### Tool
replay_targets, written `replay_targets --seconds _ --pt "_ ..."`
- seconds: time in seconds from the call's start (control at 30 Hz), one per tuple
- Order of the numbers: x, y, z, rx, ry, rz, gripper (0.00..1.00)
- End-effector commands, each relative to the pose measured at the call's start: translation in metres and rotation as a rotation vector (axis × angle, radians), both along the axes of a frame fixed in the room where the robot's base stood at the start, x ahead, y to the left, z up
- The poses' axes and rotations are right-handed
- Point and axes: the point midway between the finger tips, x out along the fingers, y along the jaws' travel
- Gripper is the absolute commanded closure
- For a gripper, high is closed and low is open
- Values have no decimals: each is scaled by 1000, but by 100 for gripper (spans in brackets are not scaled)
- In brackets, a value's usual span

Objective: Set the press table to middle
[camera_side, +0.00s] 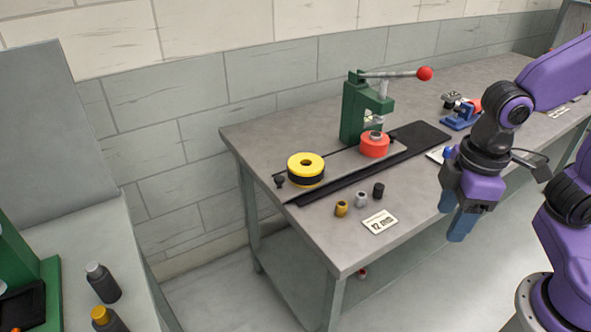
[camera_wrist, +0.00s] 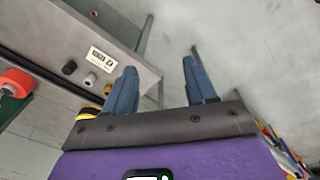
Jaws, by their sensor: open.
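The press table looks like a flat grey plate (camera_side: 341,165) on a dark track (camera_side: 420,135) on the bench. It carries a yellow-and-black ring (camera_side: 306,165) at its left and a red ring-shaped piece (camera_side: 374,148) at its right, by the green press (camera_side: 353,110). A small dark knob (camera_side: 280,182) sits at the plate's left end. Most of the track right of the plate is bare. My gripper (camera_side: 455,217) is open and empty, pointing down off the bench's front edge, right of the plate and apart from it. In the wrist view, the spread fingers (camera_wrist: 160,84) have nothing between them.
Small brass, silver and black cylinders (camera_side: 361,199) stand before the track near a "12 mm" card (camera_side: 380,222). The press lever ends in a red ball (camera_side: 425,73). A blue vise-like device (camera_side: 461,117) stands further right. The bench's front-left corner is clear.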

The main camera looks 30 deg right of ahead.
Motion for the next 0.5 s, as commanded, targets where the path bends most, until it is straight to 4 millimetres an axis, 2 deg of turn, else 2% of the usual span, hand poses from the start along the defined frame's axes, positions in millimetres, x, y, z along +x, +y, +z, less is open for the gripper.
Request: replay_targets --seconds 0.03,0.2,0.5 --pt "19 14 4 -5 -11 -67 44" --pt "79 53 15 -11 -55 -309 44" --pt "183 109 24 -12 -146 -740 44"
